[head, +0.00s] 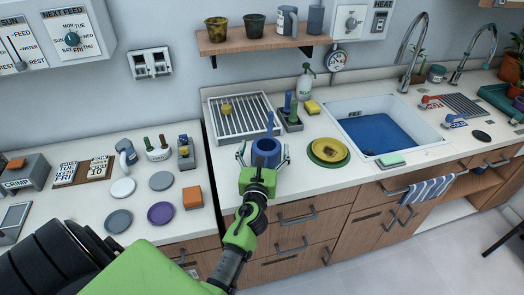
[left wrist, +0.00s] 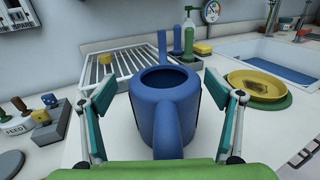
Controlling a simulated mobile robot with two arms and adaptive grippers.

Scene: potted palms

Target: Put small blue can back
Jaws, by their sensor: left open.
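The small blue can (head: 266,151) stands upright on the counter, just in front of the draining rack. It also shows large in the left wrist view (left wrist: 165,105), with its open top up, its handle toward me and its spout on the far side. My left gripper (head: 263,160) is open, with one finger on each side of the can. In the left wrist view there are gaps between the fingers (left wrist: 165,115) and the can. My right gripper is in neither view.
A draining rack (head: 238,126) with a yellow item lies behind the can. A tool holder (head: 290,122) and yellow and green plates (head: 328,151) are close by. A sink (head: 420,135) lies right. A wall shelf (head: 259,43) holds pots and cans. Discs and an orange block (head: 193,197) lie left.

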